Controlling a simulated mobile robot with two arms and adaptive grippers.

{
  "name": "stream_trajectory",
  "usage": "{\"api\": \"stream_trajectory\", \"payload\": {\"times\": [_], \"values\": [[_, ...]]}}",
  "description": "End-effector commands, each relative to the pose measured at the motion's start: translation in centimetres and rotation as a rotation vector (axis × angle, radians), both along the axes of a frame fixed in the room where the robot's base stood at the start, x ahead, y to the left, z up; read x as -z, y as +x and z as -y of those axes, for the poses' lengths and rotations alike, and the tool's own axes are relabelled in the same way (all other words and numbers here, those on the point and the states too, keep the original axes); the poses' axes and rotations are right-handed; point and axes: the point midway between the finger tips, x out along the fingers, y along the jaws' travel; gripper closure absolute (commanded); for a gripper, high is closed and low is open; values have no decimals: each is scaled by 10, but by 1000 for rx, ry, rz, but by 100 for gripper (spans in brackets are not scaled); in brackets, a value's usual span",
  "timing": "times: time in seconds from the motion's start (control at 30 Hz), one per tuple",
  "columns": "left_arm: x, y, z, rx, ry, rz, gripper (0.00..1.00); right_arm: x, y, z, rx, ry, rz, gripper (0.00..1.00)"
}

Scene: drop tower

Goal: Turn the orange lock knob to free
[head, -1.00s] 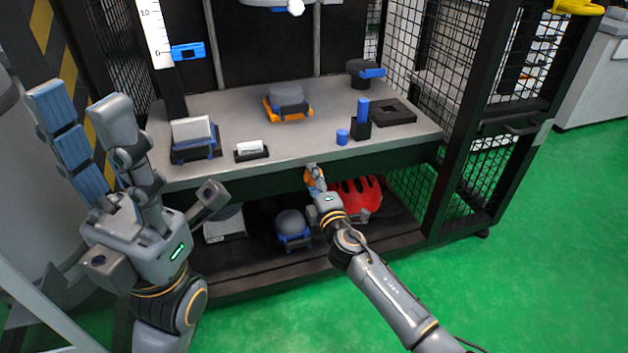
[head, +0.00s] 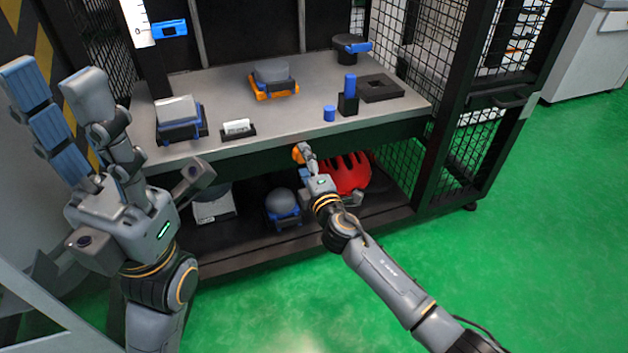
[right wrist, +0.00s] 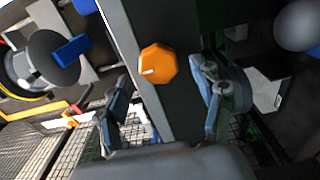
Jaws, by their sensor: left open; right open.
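The orange lock knob (head: 299,153) sits on the dark front edge of the bench, below the grey top. In the right wrist view the knob (right wrist: 158,63) is a faceted orange dial with a pale mark on its left side. My right gripper (head: 308,160) is at the knob in the head view and partly covers it. In the right wrist view the open fingers of my right gripper (right wrist: 165,105) stand to either side below the knob, with nothing between them. My left gripper (head: 65,95) is open and empty, raised at the left of the bench.
The grey bench top (head: 220,88) carries an orange-based block (head: 273,80), a blue cylinder (head: 329,113), a black square frame (head: 378,88) and a blue-trimmed block (head: 180,118). A red helmet (head: 350,174) lies on the lower shelf behind my right arm. Green floor is clear at right.

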Motion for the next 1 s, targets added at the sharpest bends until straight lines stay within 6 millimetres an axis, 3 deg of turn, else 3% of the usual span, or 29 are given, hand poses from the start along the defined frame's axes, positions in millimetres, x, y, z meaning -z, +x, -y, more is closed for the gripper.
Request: {"api": "stream_trajectory", "payload": {"times": [0.3,0.43,0.6,1.0], "values": [[0,0,0,0,1,1,60,2,-63,20,-3,0,-3,33],[0,0,0,0,1,1,60,1,-82,26,-3,-2,-3,33],[-1,0,0,0,1,1,60,1,-93,29,-2,-1,-2,33],[-1,0,0,0,0,2,60,0,-94,30,-2,-1,-1,33]]}}
